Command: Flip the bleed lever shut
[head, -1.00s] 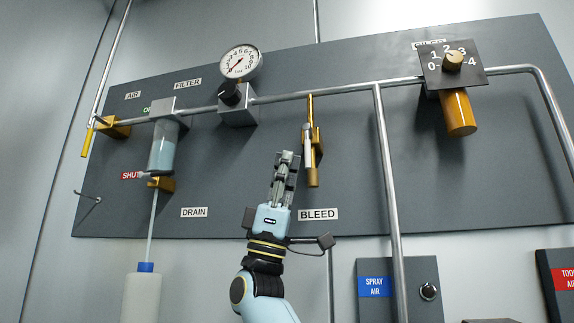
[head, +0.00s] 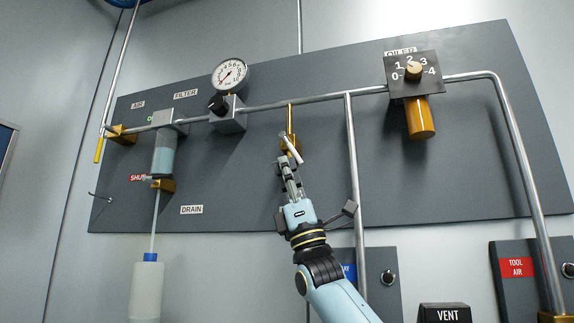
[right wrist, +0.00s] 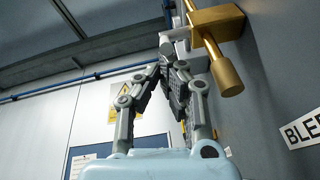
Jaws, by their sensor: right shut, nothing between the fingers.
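The bleed valve is a brass block (head: 284,143) on a thin brass pipe below the main line. Its pale lever (head: 293,150) slants down to the right across the block in the head view. In the right wrist view the brass valve body (right wrist: 216,27) is at upper right, with the pale lever (right wrist: 183,35) beside it. My right gripper (head: 287,164) is shut and empty, its fingertips (right wrist: 168,62) close to the lever; I cannot tell whether they touch. The BLEED label (right wrist: 303,130) shows partly in the wrist view. My left gripper is not in view.
A steel pipe (head: 355,185) runs down just right of my right gripper. The gauge (head: 230,76), filter bowl (head: 163,155) and oiler (head: 419,117) stand off the grey panel (head: 235,165).

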